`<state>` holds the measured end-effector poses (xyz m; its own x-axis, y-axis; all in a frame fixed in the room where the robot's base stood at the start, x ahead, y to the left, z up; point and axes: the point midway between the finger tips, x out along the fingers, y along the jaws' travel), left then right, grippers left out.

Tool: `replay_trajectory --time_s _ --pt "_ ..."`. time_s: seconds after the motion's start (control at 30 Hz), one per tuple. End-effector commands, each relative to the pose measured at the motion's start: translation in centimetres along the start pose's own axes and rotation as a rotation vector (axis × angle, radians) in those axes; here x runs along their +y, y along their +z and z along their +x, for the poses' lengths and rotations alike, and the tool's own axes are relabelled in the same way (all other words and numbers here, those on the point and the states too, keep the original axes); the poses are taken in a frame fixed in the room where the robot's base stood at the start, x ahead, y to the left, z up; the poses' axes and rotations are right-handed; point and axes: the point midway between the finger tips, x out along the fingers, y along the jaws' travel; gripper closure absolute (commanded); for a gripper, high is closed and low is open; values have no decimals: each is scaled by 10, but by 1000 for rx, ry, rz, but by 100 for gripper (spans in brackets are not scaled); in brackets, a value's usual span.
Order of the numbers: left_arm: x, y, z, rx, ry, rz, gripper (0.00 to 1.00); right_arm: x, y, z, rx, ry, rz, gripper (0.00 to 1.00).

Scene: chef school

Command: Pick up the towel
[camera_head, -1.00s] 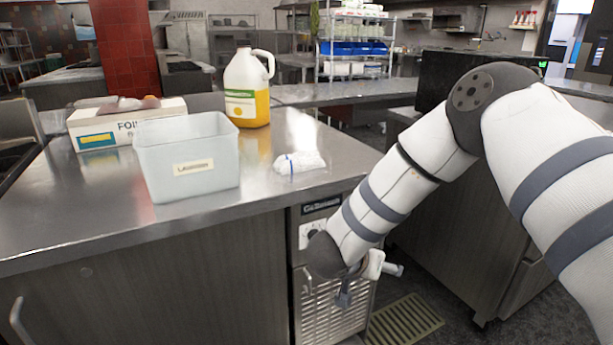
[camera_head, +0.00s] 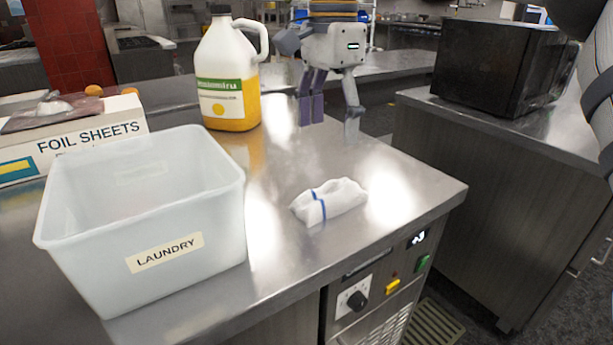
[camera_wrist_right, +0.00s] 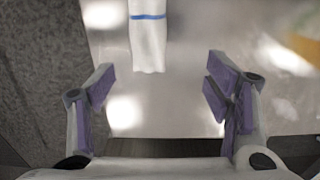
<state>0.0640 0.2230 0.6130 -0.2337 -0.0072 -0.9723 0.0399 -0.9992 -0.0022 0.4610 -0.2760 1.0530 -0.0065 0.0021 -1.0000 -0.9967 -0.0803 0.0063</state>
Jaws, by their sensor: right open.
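The towel (camera_head: 328,201) is white with a blue stripe and lies crumpled on the steel counter, right of the laundry bin. My right gripper (camera_head: 331,112) is open and empty, above the back part of the counter, behind the towel and apart from it. Its fingers have purple pads. In the right wrist view the towel (camera_wrist_right: 148,40) shows at the top, beyond the open fingers (camera_wrist_right: 160,95) and roughly in line with the gap between them. My left gripper is in neither view.
A translucent bin (camera_head: 165,285) labelled LAUNDRY stands left of the towel. A jug with yellow liquid (camera_head: 226,75) and a foil sheets box (camera_head: 90,135) stand behind. A dark microwave (camera_head: 495,65) sits on another counter at right. Bare counter (camera_head: 385,175) surrounds the towel.

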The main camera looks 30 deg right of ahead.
Motion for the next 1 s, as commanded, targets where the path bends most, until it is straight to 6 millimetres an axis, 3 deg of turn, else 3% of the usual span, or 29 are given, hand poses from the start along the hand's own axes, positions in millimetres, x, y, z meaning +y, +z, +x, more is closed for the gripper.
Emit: replay_trajectory --time_s 0.2,0.6,0.87,1.0 --pt "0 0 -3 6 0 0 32 2 0 47 1 2 0 28" --pt "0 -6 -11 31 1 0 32 7 5 109 2 0 1 28" --pt "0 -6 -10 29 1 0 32 6 5 114 2 0 2 28" --pt "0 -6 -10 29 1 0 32 6 5 114 2 0 2 60"
